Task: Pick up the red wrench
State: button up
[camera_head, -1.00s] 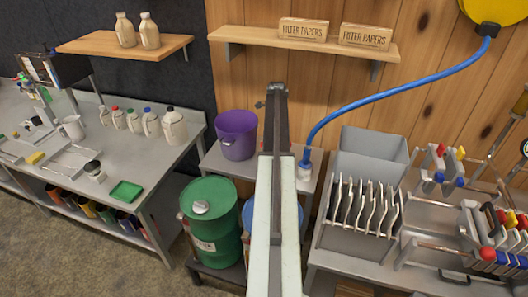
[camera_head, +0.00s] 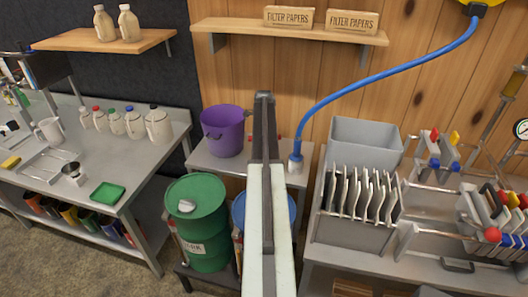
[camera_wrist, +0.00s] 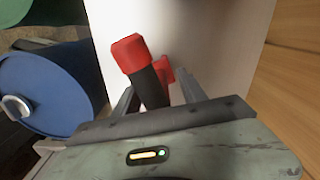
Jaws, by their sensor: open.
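A red-and-black tool (camera_wrist: 131,51), which looks like the red wrench, shows in the wrist view over a pale surface. It has a red end block, a dark shaft and another red part behind. My gripper (camera_wrist: 158,84) is open, with one finger on each side of the shaft. I cannot tell whether either finger touches it. In the head view, my arm hides most of the tool; only small red bits (camera_head: 279,137) show beside the arm, above the small grey table (camera_head: 205,160).
A purple bucket (camera_head: 223,130) stands left on the small table, and a blue hose fitting (camera_head: 295,165) stands right. A green drum (camera_head: 197,225) and a blue drum (camera_wrist: 50,92) are below. A rack of grey plates (camera_head: 350,225) is at right. A wooden wall is behind.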

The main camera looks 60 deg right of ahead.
jog(key=shift+r, duration=0.1)
grip_shut()
jog(key=shift+r+p, duration=0.65)
jog(key=shift+p, duration=0.05)
notch_tip(320, 180, up, 3)
jog(key=p, duration=0.3)
jog(key=shift+r, duration=0.1)
jog(key=s+a, duration=1.1)
jog(key=shift+s+r+p, duration=0.25)
jog(key=shift+p, duration=0.1)
jog(key=shift+a, duration=0.1)
